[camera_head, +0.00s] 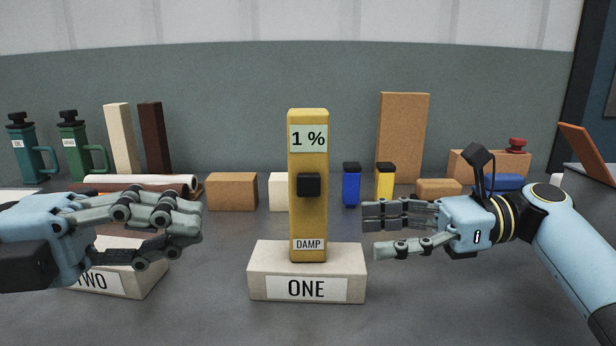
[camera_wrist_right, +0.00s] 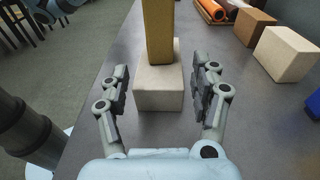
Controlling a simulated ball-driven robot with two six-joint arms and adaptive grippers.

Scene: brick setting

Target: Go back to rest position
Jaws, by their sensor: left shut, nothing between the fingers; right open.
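My left gripper (camera_head: 192,220) is shut and empty at the left in the head view, in front of the block labelled TWO (camera_head: 110,282), which it partly hides. My right gripper (camera_head: 368,232) is open and empty, to the right of a yellow meter (camera_head: 308,225) that reads 1 % and is labelled DAMP. The meter stands upright on a pale block labelled ONE (camera_head: 262,262). In the right wrist view the open fingers of my right gripper (camera_wrist_right: 160,82) point towards the pale block (camera_wrist_right: 158,100) and the meter (camera_wrist_right: 158,35). I see no contact.
Behind are a tan brick (camera_head: 232,191), a blue container (camera_head: 351,186), a yellow container (camera_head: 384,182) and a tall orange-brown board (camera_head: 403,135). Green bottles (camera_head: 75,148) and tall posts (camera_head: 120,138) stand at the back left.

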